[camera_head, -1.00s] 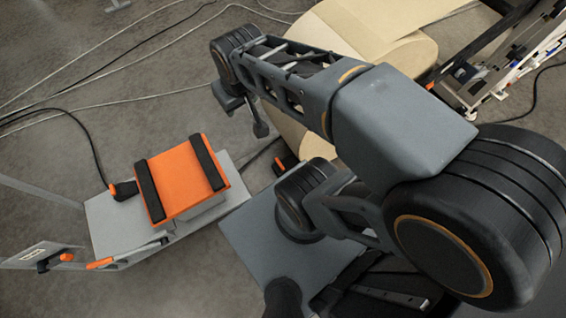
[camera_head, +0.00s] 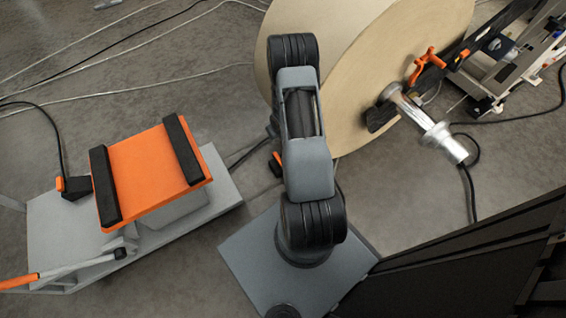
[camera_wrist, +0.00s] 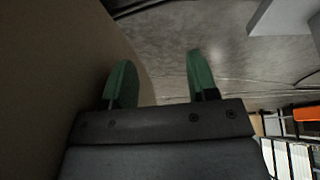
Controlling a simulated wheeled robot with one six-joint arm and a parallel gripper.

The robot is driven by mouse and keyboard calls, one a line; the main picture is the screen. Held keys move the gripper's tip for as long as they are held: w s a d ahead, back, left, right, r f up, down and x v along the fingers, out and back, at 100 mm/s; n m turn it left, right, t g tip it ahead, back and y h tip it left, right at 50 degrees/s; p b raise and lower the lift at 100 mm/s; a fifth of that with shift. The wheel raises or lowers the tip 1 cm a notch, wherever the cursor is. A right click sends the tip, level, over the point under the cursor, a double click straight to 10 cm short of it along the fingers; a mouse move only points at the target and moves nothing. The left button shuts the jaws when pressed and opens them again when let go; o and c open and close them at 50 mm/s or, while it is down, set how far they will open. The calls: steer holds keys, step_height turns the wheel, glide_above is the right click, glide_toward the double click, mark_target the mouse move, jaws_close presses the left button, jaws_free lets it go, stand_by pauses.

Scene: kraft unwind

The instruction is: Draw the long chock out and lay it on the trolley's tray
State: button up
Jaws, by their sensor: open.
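The trolley (camera_head: 222,187) stands at the left in the head view. Its orange tray (camera_head: 150,168) has a black strip along each of two sides and nothing lying on it. A small orange and black piece (camera_head: 277,165) shows low beside the big kraft roll, partly behind my arm. It may be an end of the long chock; I cannot tell. No whole chock is visible. My gripper (camera_wrist: 159,60) is open and empty in the wrist view, its two green fingers apart, close beside the brown roll surface. In the head view my arm hides it.
The large kraft roll (camera_head: 350,35) stands behind my arm. A silvery shaft (camera_head: 425,120) and an orange handle (camera_head: 424,64) are at its right. A metal frame (camera_head: 510,60) stands at the far right. Cables cross the floor; open floor (camera_head: 210,95) lies between trolley and roll.

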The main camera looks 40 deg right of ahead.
steer(key=b, duration=0.4)
glide_toward(278, 159)
steer(key=shift+s+d+r+y, duration=0.4)
steer(key=shift+d+r, duration=0.1)
steer(key=shift+r, duration=0.2)
steer(key=b+x, duration=0.5)
steer(key=x, duration=0.7)
steer(key=shift+w+r, duration=0.1)
jaws_close()
